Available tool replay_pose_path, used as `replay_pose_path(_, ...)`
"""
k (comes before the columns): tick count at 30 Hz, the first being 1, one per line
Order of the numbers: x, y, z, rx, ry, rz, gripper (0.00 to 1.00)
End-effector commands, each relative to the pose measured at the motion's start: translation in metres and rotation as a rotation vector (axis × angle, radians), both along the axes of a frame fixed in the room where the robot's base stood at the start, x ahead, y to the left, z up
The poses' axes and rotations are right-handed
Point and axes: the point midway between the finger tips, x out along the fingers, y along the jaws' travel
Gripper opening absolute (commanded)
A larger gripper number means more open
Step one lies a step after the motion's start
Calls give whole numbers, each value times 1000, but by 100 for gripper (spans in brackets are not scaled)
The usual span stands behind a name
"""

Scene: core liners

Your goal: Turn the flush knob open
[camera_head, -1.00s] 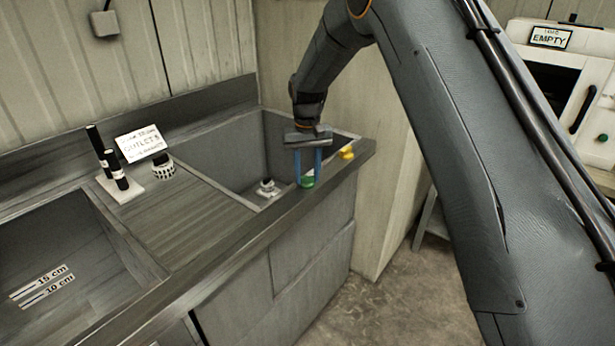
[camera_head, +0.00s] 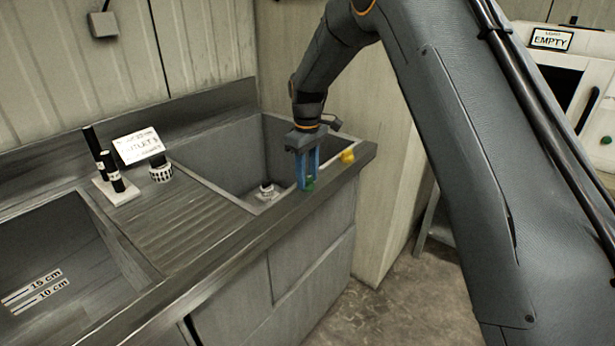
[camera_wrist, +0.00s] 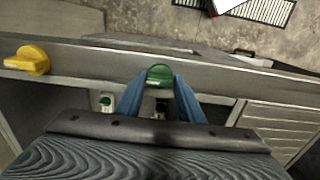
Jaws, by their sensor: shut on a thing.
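A green knob (camera_head: 310,184) stands on the front rim of the right-hand sink (camera_head: 232,160). My gripper (camera_head: 308,186) points down over it, its two blue fingers shut on the knob's sides. In the wrist view the green knob (camera_wrist: 160,74) shows between the fingertips, with a pale line across its face. A yellow knob (camera_head: 348,156) sits farther right on the same rim, apart from the fingers; it also shows at the left of the wrist view (camera_wrist: 32,60). No label tells which knob is the flush one.
A drain fitting (camera_head: 266,188) stands in the right basin. Black cylinders on a white base (camera_head: 120,192), a sign (camera_head: 138,146) and a white-and-black ring (camera_head: 161,174) stand on the counter. A left basin (camera_head: 45,250) has depth marks. A wall closes the right end.

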Motion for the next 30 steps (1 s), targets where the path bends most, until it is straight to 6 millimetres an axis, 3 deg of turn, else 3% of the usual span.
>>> replay_pose_path(16, 0, 1, 2, 1, -2, 23, 12)
replay_pose_path(17, 0, 1, 2, 1, -2, 23, 39)
replay_pose_path(19, 0, 1, 1, 1, -2, 22, 51)
replay_pose_path(30, 1, 0, 4, 1, -2, 20, 53)
